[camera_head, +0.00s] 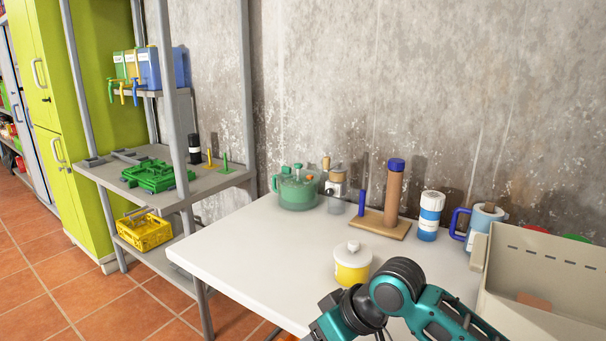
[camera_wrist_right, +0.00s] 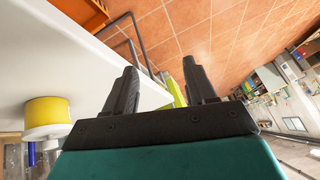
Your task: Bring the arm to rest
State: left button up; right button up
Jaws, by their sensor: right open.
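My right arm, teal and black, reaches over the front of the white table in the head view, bent at a black joint. Its fingers are hidden or out of frame there. In the right wrist view my right gripper (camera_wrist_right: 160,85) shows two black fingers apart with nothing between them. Beyond them are the table edge and the tiled floor. A yellow pot with a white lid (camera_head: 352,264) stands on the table just behind the arm; it also shows at the left of the wrist view (camera_wrist_right: 46,112). My left gripper is in neither view.
On the white table (camera_head: 240,245) stand a green pot (camera_head: 297,190), a grinder (camera_head: 336,184), a wooden stand with a brown roll (camera_head: 394,195), a blue-white jar (camera_head: 430,215), a blue-handled jug (camera_head: 482,224) and a beige bin (camera_head: 545,265). A grey shelf (camera_head: 215,181) adjoins left. The table's left front is clear.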

jog(key=s+d+f+m+t+p, duration=0.2)
jog(key=s+d+f+m+t, duration=0.25)
jog(key=f, duration=0.45)
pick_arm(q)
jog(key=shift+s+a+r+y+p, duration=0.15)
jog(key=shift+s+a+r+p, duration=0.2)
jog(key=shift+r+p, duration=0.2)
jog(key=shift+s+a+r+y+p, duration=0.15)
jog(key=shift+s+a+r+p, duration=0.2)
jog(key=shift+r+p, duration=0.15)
pick_arm(e)
jog(key=s+d+f+m+t+h, duration=0.1)
jog(key=s+d+f+t+h, duration=0.2)
jog(key=s+d, duration=0.8)
jog(key=shift+s+f+h, duration=0.45)
jog(key=shift+f+h, duration=0.25)
jog(key=shift+f, duration=0.25)
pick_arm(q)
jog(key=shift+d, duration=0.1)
